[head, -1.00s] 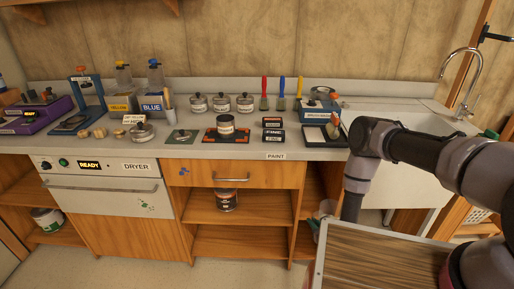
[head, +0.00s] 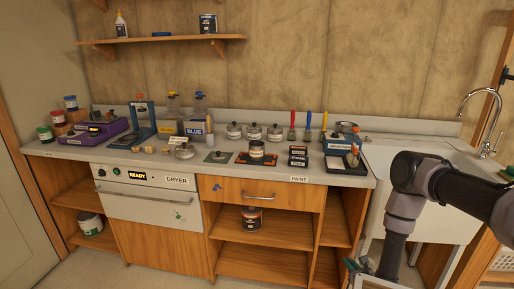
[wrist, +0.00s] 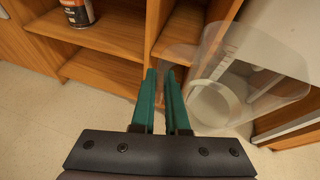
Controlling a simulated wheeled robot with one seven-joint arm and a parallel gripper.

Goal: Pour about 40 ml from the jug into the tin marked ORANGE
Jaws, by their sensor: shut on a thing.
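My gripper (wrist: 160,82) has its teal fingers close together, shut on the clear jug (wrist: 285,88), which shows to their right in the wrist view. In the head view my gripper (head: 353,266) is low at the right, in front of the cabinet, and the jug is not clear there. A small tin (head: 256,151) stands on an orange and dark mat on the counter. I cannot read its marking, so I cannot confirm it is ORANGE.
A tin with an orange-brown label (head: 252,219) stands on the open shelf. The sink (head: 425,165) is at right. Floor in front is clear.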

